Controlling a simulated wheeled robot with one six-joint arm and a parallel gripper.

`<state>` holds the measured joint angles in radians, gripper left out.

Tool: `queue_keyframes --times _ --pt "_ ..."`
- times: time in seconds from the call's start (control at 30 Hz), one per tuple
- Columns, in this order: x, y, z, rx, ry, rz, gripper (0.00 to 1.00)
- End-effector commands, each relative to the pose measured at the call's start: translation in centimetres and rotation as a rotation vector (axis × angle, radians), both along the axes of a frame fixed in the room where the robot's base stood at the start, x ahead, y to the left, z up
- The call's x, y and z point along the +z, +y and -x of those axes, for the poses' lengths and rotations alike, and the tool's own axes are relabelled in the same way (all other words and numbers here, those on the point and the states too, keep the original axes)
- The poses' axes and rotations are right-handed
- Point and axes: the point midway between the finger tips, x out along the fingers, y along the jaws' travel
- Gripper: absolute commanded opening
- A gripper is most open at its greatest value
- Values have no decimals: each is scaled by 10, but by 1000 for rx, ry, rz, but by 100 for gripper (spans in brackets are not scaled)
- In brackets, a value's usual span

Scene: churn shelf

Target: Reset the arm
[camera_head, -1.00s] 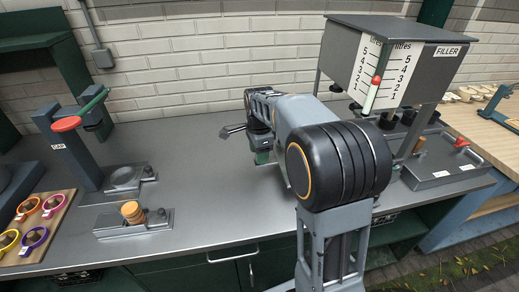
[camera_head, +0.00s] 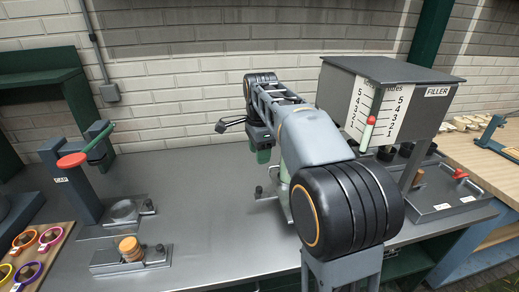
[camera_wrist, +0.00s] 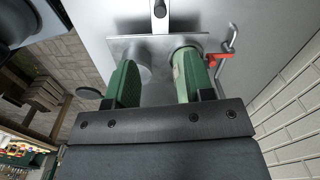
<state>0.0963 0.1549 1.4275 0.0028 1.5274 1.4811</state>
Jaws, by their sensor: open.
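My gripper (camera_head: 263,152) hangs from the arm in the middle of the head view, above the grey bench top (camera_head: 215,215). In the wrist view its two green fingers (camera_wrist: 157,78) stand apart, with a gap between them. I see nothing held in that gap. A metal plate (camera_wrist: 150,45) lies beyond the fingertips, apart from them as far as I can tell. The arm's upper links and black joints hide part of the bench and the filler's left side in the head view.
The filler (camera_head: 400,95), with its litre scale, stands right of my arm. A board (camera_head: 35,255) holds coloured rings. A red-handled part (camera_wrist: 225,58) shows in the wrist view.

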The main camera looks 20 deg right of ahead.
Motion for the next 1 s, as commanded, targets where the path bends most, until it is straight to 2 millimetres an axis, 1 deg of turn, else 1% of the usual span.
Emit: queue_keyframes --times 0.5,0.57,0.63,0.7,0.73,0.77,0.8,0.83,0.87,0.93,0.97,1.0 --pt "2 0 0 1 0 0 48" --pt "2 0 0 14 0 0 48" --pt "2 0 -1 62 -7 3 48" --pt "1 -1 -6 158 -33 10 48" --pt "-3 -1 -7 214 -39 15 48" --pt "-10 -1 -9 280 -41 19 48" --pt "-23 -1 -8 378 -40 23 48" --pt "-32 0 -5 460 -43 29 48" --pt "-39 1 0 547 -50 36 48" --pt "-54 5 17 767 -68 59 48" --pt "-60 8 27 861 -78 71 48" --pt "-67 12 41 983 -92 89 48"
